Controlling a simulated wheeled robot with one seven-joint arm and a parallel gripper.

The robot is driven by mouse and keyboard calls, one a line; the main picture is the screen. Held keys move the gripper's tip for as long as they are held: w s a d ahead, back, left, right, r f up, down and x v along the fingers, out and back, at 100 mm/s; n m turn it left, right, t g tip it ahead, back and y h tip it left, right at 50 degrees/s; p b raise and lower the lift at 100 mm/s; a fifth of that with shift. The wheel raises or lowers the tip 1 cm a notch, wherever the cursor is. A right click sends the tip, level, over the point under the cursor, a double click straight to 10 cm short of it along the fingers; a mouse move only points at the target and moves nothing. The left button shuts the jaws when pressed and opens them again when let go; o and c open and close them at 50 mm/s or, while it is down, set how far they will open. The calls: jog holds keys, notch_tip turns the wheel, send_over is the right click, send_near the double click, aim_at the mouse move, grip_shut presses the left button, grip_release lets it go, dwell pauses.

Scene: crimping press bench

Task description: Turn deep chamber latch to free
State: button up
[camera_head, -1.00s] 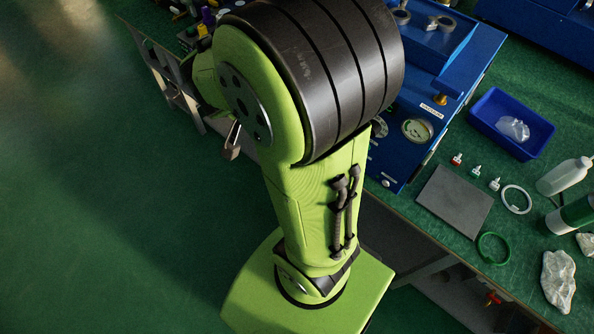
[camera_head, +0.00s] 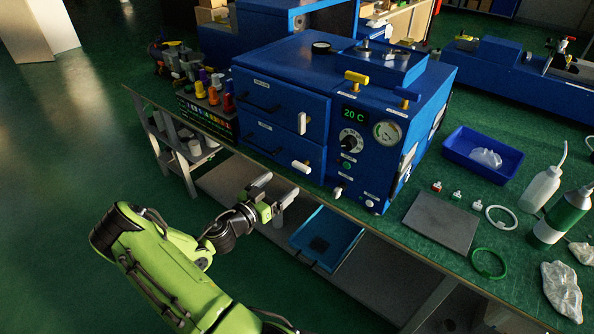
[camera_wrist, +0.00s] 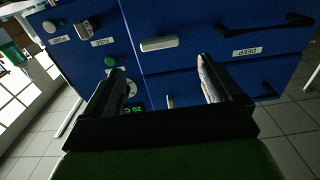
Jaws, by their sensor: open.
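The blue press cabinet (camera_head: 330,110) stands on the green bench with two stacked drawer-like doors. The lower door carries a DEEP label, seen upside down in the wrist view (camera_wrist: 247,52). Its pale deep chamber latch (camera_head: 301,167) lies roughly sideways at the door's right edge; it also shows sideways in the wrist view (camera_wrist: 159,44). The upper latch (camera_head: 302,123) stands upright and is partly hidden in the wrist view (camera_wrist: 170,101). My gripper (camera_head: 279,190) is open and empty, in front of and below the lower door, apart from the latch.
Dark bar handles cross both doors. A control face with dial (camera_head: 351,140), gauge (camera_head: 387,132) and 20 C display is right of the latches. A blue open tray (camera_head: 327,235) lies below the bench edge near my gripper. Colourful bottles (camera_head: 214,90) stand left of the cabinet.

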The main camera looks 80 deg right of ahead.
aim_at(299, 168)
jog(key=x, duration=1)
jog(key=shift+s+d, duration=0.2)
jog(key=shift+d, duration=0.05)
jog(key=c, duration=1.1)
jog(key=shift+o, duration=0.2)
